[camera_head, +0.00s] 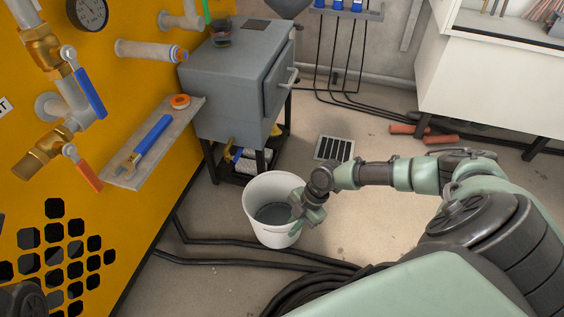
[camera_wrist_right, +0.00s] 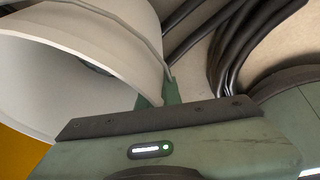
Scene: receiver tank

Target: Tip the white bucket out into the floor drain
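The white bucket (camera_head: 257,197) stands about upright on the floor, left of the floor drain, with grey liquid-like contents (camera_head: 273,214) inside. The floor drain (camera_head: 334,148) is a dark slotted grate in a light frame, and it is uncovered. My right gripper (camera_head: 305,209) is at the bucket's right rim. In the right wrist view the bucket (camera_wrist_right: 110,32) fills the upper left, and the right gripper's fingers (camera_wrist_right: 158,97) sit close together on either side of its wall, seemingly shut on it. Their tips are partly hidden.
A grey cabinet (camera_head: 228,85) on a dark stand is behind the bucket. Black hoses (camera_head: 235,262) run along the floor in front. The yellow panel (camera_head: 130,200) with valves and a shelf (camera_head: 150,168) is at left. Orange-red cylinders (camera_head: 440,139) lie beyond the drain. Floor between bucket and drain looks clear.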

